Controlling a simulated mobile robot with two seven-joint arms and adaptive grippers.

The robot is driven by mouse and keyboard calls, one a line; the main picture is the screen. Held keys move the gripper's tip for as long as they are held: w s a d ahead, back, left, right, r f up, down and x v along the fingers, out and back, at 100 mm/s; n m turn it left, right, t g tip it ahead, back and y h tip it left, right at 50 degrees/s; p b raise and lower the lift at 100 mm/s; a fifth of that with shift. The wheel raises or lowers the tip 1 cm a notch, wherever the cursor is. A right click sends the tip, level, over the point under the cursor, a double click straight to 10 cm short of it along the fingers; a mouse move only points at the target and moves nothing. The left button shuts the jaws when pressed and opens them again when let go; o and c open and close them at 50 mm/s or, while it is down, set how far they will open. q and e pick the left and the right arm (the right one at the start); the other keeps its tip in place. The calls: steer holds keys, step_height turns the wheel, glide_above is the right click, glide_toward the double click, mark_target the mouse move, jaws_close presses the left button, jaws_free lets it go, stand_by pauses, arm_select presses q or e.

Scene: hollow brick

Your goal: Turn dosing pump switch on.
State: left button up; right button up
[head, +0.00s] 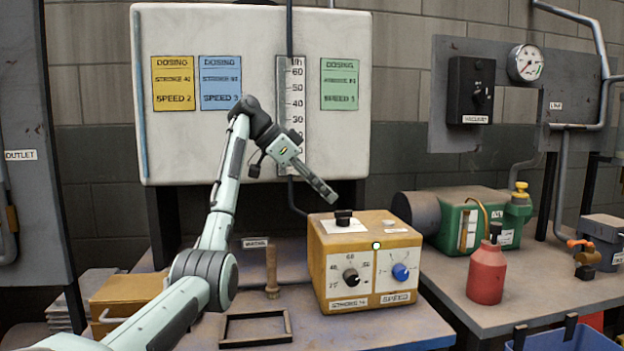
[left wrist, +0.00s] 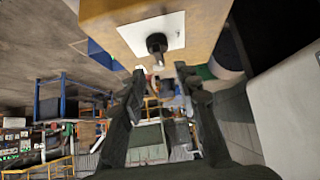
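The dosing pump (head: 366,258) is a yellow box on the bench with a black stroke knob (head: 351,277) and a blue speed knob (head: 400,272) on its front. Its black switch (head: 343,217) stands on a white plate on the top. In the left wrist view the switch (left wrist: 156,43) shows just beyond the fingertips, on its white plate (left wrist: 172,28). My left gripper (head: 329,194) is above the pump, just above and left of the switch, apart from it. In the left wrist view its fingers (left wrist: 161,76) are spread with nothing held. My right gripper is out of view.
A white panel (head: 250,125) with a scale tube (head: 293,100) stands close behind the left gripper. A red bottle (head: 487,275) and a green pump (head: 465,222) are to the right.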

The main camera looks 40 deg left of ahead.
arm_select(q)
steer(key=v, duration=0.4)
steer(key=shift+s+r, duration=0.1)
steer(key=shift+r, duration=0.05)
stand_by(0.4)
